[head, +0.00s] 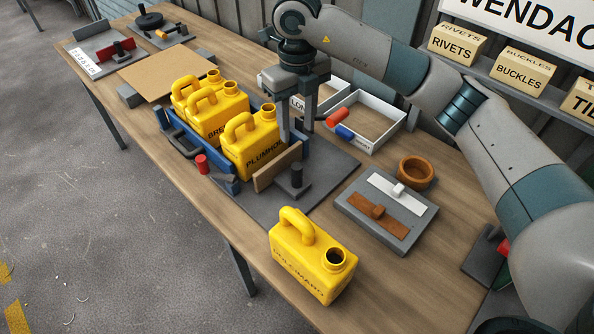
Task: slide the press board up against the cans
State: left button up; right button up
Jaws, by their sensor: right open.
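Three yellow cans stand in a row in a blue crate (226,187): a back one (180,89), a middle one (213,121) and the front "PLUMHO…" can (250,154). The light wooden press board (277,168) stands on edge close to the front can; I cannot tell whether they touch. My right gripper (297,137) points down, open and empty, above and behind the board's far end. A fourth-side yellow can (312,262) stands apart at the table's front. My left gripper is not in view.
A grey panel (385,212) with white and brown sliders and a brown bowl (416,171) lie at right. White trays (372,100) stand behind my gripper. A red knob (202,164) is at the crate's left. A tan board (160,75) lies farther back.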

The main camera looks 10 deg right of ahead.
aim_at(297, 175)
jog(key=f, duration=0.1)
jog(key=f+p, duration=0.1)
jog(key=f, duration=0.1)
jog(key=shift+s+f, duration=0.2)
jog(key=shift+f, duration=0.05)
notch_tip(297, 175, down, 14)
jog(key=p, duration=0.4)
jog(key=shift+r, duration=0.2)
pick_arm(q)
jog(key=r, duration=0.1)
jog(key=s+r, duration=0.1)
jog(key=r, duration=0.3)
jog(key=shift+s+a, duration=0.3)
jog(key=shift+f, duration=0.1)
pick_arm(e)
jog(key=shift+w, duration=0.1)
grip_shut()
